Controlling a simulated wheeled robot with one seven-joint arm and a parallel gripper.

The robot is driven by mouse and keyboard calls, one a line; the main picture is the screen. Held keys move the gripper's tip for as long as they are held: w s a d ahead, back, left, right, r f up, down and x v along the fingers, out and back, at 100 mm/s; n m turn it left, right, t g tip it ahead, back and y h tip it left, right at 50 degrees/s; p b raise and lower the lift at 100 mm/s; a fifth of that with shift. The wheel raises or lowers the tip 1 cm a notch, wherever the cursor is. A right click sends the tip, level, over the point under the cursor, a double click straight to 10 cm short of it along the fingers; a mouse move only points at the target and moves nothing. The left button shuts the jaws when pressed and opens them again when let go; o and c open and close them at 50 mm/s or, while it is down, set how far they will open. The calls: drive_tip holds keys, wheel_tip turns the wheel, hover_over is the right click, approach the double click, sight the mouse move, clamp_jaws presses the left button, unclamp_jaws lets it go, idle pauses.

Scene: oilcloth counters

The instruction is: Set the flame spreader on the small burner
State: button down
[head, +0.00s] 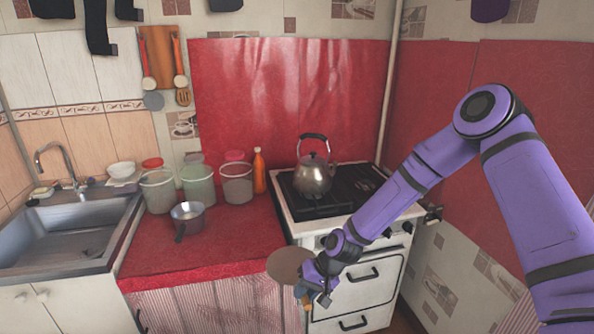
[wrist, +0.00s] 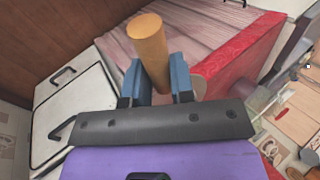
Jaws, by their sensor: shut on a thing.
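The flame spreader is a flat brown disc (head: 288,264) with a wooden handle, which shows large in the wrist view (wrist: 149,48). My gripper (head: 316,286) is shut on this handle; its blue fingers (wrist: 157,82) press it from both sides in the wrist view. The disc is held in the air in front of the counter's front edge, left of the oven door and below the stove top. The stove's black grate (head: 358,181) is at the back right. A metal kettle (head: 313,176) stands on its left part. I cannot make out the small burner.
The red oilcloth counter (head: 235,246) lies left of the stove (head: 360,285). A saucepan (head: 188,213), several canisters and an orange bottle (head: 259,171) stand on it. Its front right area is clear. A sink (head: 70,235) is at far left.

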drive_tip(key=w+d+r, duration=0.2)
drive_tip(key=d, duration=1.2)
drive_tip(key=w+d+r+m, duration=0.1)
drive_tip(key=w+d+r, duration=0.1)
drive_tip(key=d, duration=1.2)
drive_tip(key=shift+w+d+t, duration=0.15)
drive_tip(key=shift+w+t, duration=0.25)
drive_tip(key=shift+w, duration=0.25)
drive_tip(key=shift+f, duration=0.1)
